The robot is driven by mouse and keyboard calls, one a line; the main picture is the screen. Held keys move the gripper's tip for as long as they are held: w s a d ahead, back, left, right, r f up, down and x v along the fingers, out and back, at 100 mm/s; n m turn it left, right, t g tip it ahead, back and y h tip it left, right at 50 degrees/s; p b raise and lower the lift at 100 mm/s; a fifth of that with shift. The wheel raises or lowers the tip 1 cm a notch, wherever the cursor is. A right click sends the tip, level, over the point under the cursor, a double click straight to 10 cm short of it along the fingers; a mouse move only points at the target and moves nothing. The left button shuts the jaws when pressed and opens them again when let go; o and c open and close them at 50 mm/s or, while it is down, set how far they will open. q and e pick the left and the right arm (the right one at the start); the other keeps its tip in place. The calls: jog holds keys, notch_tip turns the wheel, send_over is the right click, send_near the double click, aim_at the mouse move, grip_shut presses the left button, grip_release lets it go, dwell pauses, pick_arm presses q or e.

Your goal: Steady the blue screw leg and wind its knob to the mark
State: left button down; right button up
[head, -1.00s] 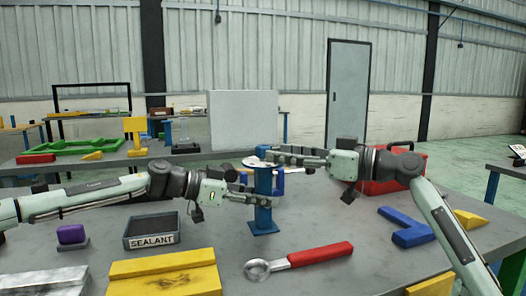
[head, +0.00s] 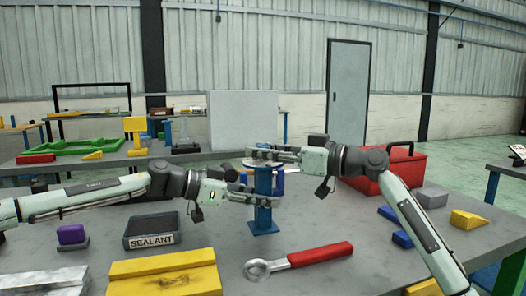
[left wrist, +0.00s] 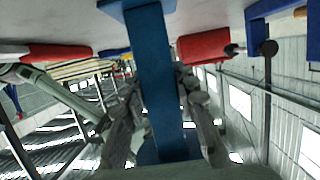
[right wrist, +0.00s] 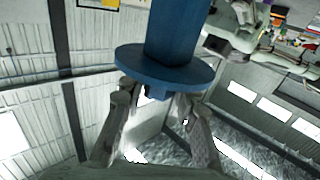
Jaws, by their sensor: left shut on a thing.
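The blue screw leg (head: 263,184) stands upright on its square foot on the grey table. My left gripper (head: 272,195) is shut on its post; the left wrist view shows the blue post (left wrist: 155,75) between both fingers. My right gripper (head: 256,153) is at the top of the leg. In the right wrist view the blue round collar (right wrist: 165,68) has a smaller knob part (right wrist: 160,90) beyond it, with a finger on either side. Whether those fingers press on the knob cannot be told. No mark is discernible.
A red-handled ring wrench (head: 318,255) lies in front of the leg. The sealant tray (head: 151,239) and a yellow block (head: 165,275) are at left. A red toolbox (head: 405,170), a grey block (head: 432,196) and a yellow wedge (head: 468,220) are at right, with a blue piece (head: 402,239) partly behind my right arm.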

grip_shut()
jog(key=shift+f, duration=0.1)
jog(key=m+t+h, duration=0.4)
jog(key=shift+a+t, duration=0.15)
jog(key=shift+t, duration=0.25)
jog(key=shift+m+t+h, duration=0.6)
jog(key=shift+h, duration=0.4)
jog(key=o, duration=0.9)
grip_release()
jog(key=shift+c, duration=0.2)
jog(key=shift+s+d, duration=0.1)
jog(key=shift+d, duration=0.1)
